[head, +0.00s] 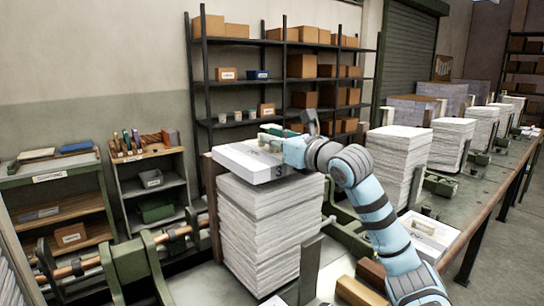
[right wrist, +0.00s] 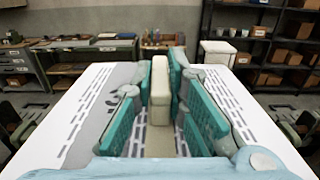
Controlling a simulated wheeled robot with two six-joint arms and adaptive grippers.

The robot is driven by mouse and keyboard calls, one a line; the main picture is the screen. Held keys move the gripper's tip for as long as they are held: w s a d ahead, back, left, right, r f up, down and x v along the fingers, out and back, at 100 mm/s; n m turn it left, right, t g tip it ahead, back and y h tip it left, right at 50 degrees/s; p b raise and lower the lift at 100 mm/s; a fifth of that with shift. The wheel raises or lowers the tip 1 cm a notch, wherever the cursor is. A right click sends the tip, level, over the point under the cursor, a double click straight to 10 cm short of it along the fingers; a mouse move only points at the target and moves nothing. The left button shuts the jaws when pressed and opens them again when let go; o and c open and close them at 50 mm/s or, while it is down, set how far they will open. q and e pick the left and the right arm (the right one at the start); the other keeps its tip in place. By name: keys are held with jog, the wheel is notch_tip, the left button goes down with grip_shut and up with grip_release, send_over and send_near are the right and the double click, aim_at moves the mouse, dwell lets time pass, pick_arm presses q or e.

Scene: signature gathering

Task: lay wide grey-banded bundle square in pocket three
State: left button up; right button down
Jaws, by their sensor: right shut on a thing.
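A wide white bundle (head: 240,160) with a grey band is over the tall paper stack (head: 265,225) in the head view. A "3" shows near its front side. I cannot tell whether it touches the stack or hangs just above it. My right gripper (head: 292,150) reaches it from the right. In the right wrist view its teal fingers (right wrist: 165,105) are shut on a beige upright piece at the bundle's middle. The bundle's underside is hidden. My left gripper is not in view.
More paper stacks (head: 397,155) stand along the bench to the right. A flat white bundle (head: 428,232) lies on the bench by my right arm. Green brackets and a copper-coloured roller (head: 175,235) are at the front left. Shelves with boxes (head: 305,65) stand behind.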

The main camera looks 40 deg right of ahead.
jog(key=f, duration=0.2)
jog(key=shift+s+a+f, duration=0.1)
jog(key=shift+s+f, duration=0.15)
jog(key=shift+f, duration=0.05)
jog(key=c, duration=1.6)
grip_release()
jog(key=shift+s+b, duration=0.1)
jog(key=shift+b, duration=0.2)
